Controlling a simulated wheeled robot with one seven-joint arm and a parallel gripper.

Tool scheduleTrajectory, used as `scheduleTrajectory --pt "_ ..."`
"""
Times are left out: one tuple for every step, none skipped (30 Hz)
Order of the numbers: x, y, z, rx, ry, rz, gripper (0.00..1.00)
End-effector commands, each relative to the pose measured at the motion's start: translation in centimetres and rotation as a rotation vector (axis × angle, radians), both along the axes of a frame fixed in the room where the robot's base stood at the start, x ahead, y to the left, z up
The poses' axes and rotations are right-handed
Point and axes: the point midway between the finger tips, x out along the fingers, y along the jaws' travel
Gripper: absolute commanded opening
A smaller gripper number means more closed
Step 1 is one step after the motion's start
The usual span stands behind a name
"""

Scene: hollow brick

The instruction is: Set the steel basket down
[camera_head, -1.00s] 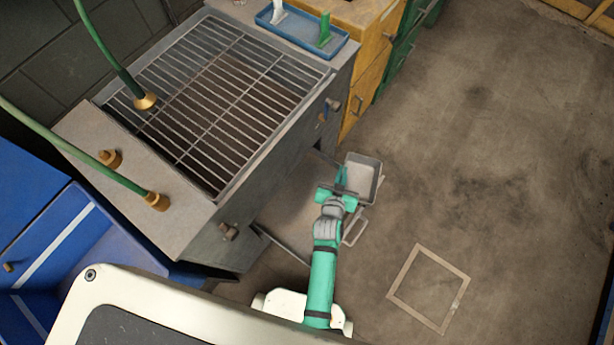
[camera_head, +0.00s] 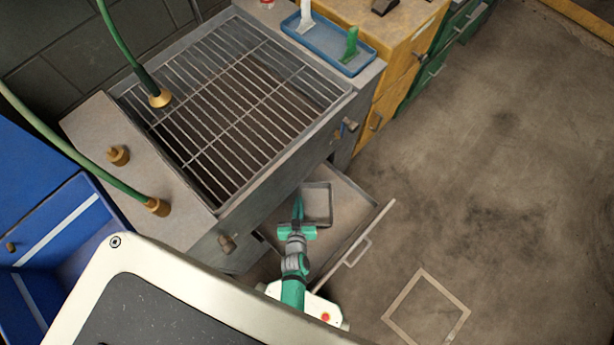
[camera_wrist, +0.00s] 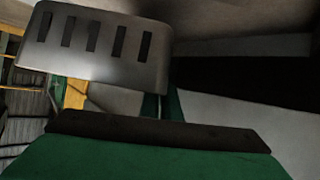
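The steel basket (camera_head: 318,203) is a small grey open box. In the head view it is over the inside of the open drawer (camera_head: 345,205) under the grill. I cannot tell whether it touches the drawer's floor. My gripper (camera_head: 298,209) is at the basket's left side, its green fingers shut on the basket's edge. In the wrist view the basket (camera_wrist: 97,48) shows a slotted wall at upper left, and the fingers (camera_wrist: 162,106) meet its lower right edge. The fingertips are partly hidden behind the basket.
The grill (camera_head: 235,105) stands above and behind the drawer. The drawer front (camera_head: 372,228) with its handle forms a raised edge to the right. A square frame marking (camera_head: 425,305) lies on the floor. A blue tray (camera_head: 328,42) holds a white and a green item.

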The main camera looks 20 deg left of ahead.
Motion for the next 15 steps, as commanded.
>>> scheduleTrajectory --pt "-0.4 0.3 -0.3 0.000 0.001 0.009 0.00" --pt "-0.5 0.5 -0.5 0.000 0.001 0.012 0.00" --pt "-0.6 0.6 -0.9 0.001 0.000 0.015 0.00" --pt "-0.7 0.6 -1.3 0.001 0.001 0.016 0.00" --pt "-0.6 0.6 -1.7 0.001 0.002 0.015 0.00" --pt "-0.6 0.6 -2.3 0.001 0.002 0.015 0.00" --pt "-0.6 0.5 -2.8 0.000 0.002 0.014 0.00" --pt "-0.6 0.6 -3.3 0.000 0.001 0.015 0.00" --pt "-0.6 0.6 -3.9 -0.001 0.002 0.016 0.00" --pt "-0.6 0.6 -4.3 0.000 0.001 0.017 0.00" --pt "-0.6 0.6 -4.8 0.000 0.002 0.015 0.00" --pt "-0.6 0.6 -5.2 0.000 0.001 0.015 0.00" --pt "-0.6 0.6 -5.5 0.001 0.000 0.015 0.00" --pt "-0.6 0.6 -5.8 0.001 0.001 0.016 0.00" --pt "-0.6 0.7 -6.1 0.000 0.000 0.017 0.00"
